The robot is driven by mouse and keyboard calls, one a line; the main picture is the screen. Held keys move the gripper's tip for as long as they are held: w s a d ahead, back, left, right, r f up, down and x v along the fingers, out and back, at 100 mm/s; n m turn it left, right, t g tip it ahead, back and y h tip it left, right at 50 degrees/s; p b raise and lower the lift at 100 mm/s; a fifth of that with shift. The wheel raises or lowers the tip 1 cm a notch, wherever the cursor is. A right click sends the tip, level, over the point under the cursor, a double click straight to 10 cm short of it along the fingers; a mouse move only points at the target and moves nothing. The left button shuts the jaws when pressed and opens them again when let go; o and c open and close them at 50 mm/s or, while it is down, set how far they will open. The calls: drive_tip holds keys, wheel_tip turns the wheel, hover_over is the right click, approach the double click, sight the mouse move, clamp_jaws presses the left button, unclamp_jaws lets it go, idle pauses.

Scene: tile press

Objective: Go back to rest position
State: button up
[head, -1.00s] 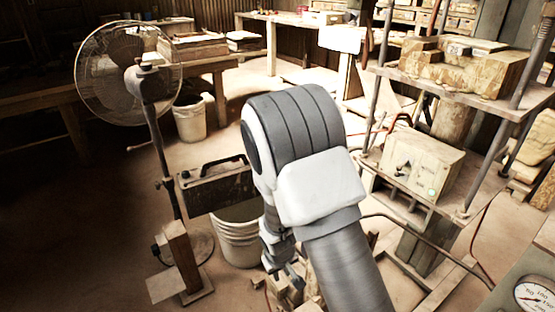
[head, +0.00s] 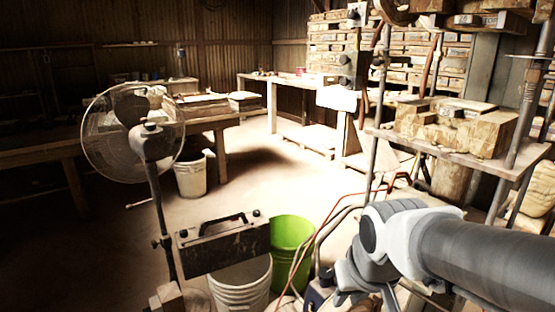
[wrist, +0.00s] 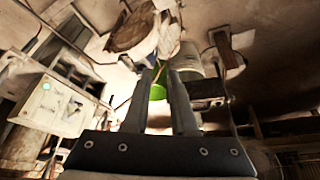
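My gripper (head: 366,294) is at the lower right of the head view, at the end of my grey and white arm. It hangs over the area beside the press, near the buckets. The wrist view shows its two dark fingers (wrist: 160,75) apart with a gap between them, open and empty. The green bucket shows through that gap. The tile press (head: 440,148), with wooden blocks on its shelf, stands at the right, partly hidden behind my arm.
A green bucket (head: 290,240) and a white bucket (head: 240,285) stand left of my gripper. A dark box (head: 222,246) is above the white bucket. A fan (head: 132,135) stands at the left. Open floor (head: 270,180) lies in the middle. The press control box shows in the wrist view (wrist: 52,105).

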drive_tip(key=s+d+r+m+t, duration=0.15)
drive_tip(key=s+r, duration=0.25)
drive_tip(key=s, duration=0.5)
wheel_tip(320, 180, up, 22)
drive_tip(key=p, duration=2.2)
drive_tip(key=shift+w+d+g, duration=0.25)
drive_tip(key=shift+d+g, duration=0.1)
drive_tip(key=shift+d, duration=0.2)
